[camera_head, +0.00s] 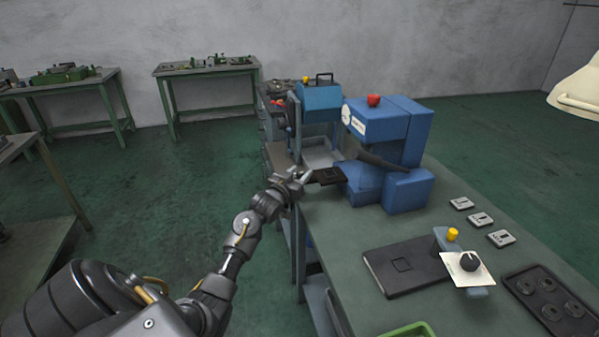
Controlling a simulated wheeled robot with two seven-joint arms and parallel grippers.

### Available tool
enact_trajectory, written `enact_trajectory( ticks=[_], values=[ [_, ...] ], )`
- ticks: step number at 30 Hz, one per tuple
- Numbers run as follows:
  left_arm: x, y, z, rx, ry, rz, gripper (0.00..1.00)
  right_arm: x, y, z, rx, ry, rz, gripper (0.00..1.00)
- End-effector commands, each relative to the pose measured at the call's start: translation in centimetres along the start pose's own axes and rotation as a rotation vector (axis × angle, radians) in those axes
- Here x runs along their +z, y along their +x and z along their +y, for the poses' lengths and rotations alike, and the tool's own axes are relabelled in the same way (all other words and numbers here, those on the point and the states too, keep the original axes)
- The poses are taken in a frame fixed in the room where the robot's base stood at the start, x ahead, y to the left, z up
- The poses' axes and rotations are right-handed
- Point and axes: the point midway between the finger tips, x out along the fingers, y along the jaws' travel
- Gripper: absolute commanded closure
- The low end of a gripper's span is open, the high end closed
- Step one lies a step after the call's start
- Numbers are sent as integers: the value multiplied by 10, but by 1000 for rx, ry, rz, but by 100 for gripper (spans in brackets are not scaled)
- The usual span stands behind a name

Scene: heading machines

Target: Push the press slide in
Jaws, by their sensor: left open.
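The blue press (408,130) with a red knob on top stands on the bench's far part. Its dark slide (330,175) sticks out on the press's left side, near the bench's left edge. My left gripper (306,177) is open at the outer left end of the slide. I cannot tell whether its fingers touch the slide. My right gripper is out of view.
The green bench (340,231) carries a dark plate fixture with a yellow knob (453,234), a dial panel (468,265), small grey blocks (480,219) and a dark tray (552,301) of round parts. Another blue machine (320,102) stands behind. A lamp (577,88) hangs upper right.

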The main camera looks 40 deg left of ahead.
Motion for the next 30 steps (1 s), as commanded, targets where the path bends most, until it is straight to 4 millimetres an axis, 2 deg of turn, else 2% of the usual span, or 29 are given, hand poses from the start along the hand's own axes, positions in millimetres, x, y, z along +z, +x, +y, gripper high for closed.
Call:
enact_trajectory(
  ticks=[4,12,22,30],
  values=[
    [0,8,0,0,0,0,57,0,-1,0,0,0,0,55],
    [0,9,0,0,1,0,57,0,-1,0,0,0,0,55],
    [0,8,0,0,1,0,100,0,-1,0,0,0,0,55],
    [0,9,-3,-9,1,0,100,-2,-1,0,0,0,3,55]
  ],
)
